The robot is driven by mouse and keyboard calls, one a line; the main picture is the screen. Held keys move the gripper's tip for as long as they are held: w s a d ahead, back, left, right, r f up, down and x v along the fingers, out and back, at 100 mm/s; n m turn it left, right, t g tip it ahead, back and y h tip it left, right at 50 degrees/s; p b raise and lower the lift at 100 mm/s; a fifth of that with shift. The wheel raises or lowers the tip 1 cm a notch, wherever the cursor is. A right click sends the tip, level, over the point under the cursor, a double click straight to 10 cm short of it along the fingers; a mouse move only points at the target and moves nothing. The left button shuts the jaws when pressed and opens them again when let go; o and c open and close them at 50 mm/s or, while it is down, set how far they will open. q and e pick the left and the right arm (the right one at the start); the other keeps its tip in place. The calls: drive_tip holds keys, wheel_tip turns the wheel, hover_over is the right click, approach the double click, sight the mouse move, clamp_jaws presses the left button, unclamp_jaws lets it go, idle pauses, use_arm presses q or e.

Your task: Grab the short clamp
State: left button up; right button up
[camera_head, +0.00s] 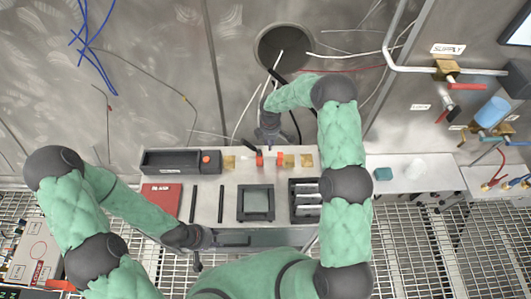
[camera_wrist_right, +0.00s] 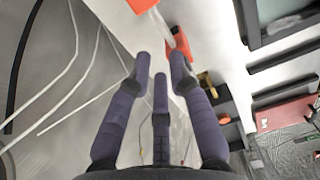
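Two orange pieces (camera_head: 259,159) stand close together near the back of the grey table, beside yellowish blocks. In the right wrist view an orange piece (camera_wrist_right: 179,42) and another at the top edge have a pale bar between them; this looks like a clamp. I cannot tell its length. My right gripper (camera_head: 268,135) is behind the table's back edge, just beyond the orange pieces. In its wrist view its fingers (camera_wrist_right: 160,65) are spread and empty, with one tip close to the lower orange piece. My left gripper (camera_head: 198,261) hangs at the table's front edge, small and dark.
The table (camera_head: 233,178) holds a black tray (camera_head: 180,162), a red book (camera_head: 161,197), two black bars, a square black frame (camera_head: 255,203) and a black rack (camera_head: 303,201). Loose cables hang around a round hole (camera_head: 284,48) in the back wall. Pipes and valves stand right.

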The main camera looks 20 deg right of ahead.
sight(269, 156)
drive_tip(key=f, duration=0.3)
drive_tip(key=shift+s+f, duration=0.3)
drive_tip(key=shift+f, duration=0.05)
drive_tip(key=shift+w+f, duration=0.15)
drive_tip(key=shift+f, duration=3)
clamp_jaws()
drive_tip(key=shift+w, duration=0.15)
